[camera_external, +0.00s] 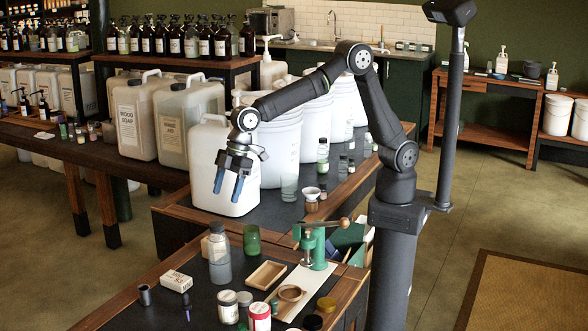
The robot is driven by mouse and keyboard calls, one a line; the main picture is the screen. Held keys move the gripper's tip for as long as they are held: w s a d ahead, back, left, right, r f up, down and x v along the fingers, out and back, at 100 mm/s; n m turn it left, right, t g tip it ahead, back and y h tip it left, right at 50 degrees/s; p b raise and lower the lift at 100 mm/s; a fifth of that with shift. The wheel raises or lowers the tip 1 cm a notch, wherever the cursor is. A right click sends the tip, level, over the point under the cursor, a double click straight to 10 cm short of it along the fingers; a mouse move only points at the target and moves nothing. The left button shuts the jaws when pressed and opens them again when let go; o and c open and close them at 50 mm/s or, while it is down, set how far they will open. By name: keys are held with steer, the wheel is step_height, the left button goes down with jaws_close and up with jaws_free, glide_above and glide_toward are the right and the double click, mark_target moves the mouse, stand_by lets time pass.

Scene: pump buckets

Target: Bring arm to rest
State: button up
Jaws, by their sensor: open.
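My gripper (229,186) hangs at the end of my bent arm, its two blue fingers pointing down and apart. It is open, with nothing seen between the fingers. In the picture it lies in front of a white jug (212,155) on the dark counter. I cannot tell how far it is from the jug.
A clear bottle (220,262), green cup (252,240), green press (314,248), wooden tray (266,275) and several jars stand on the near bench. Large white buckets (312,128) line the counter behind. Several jugs (135,117) stand at left. The floor at right is clear.

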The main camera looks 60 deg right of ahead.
mark_target(215, 224)
steer(key=shift+d+r, duration=0.15)
steer(key=shift+r, duration=0.25)
steer(key=shift+f, duration=0.15)
steer(key=x, duration=1.2)
steer(key=shift+f, duration=0.15)
step_height(215, 224, up, 3)
steer(key=shift+f, duration=0.2)
steer(key=shift+r, duration=0.35)
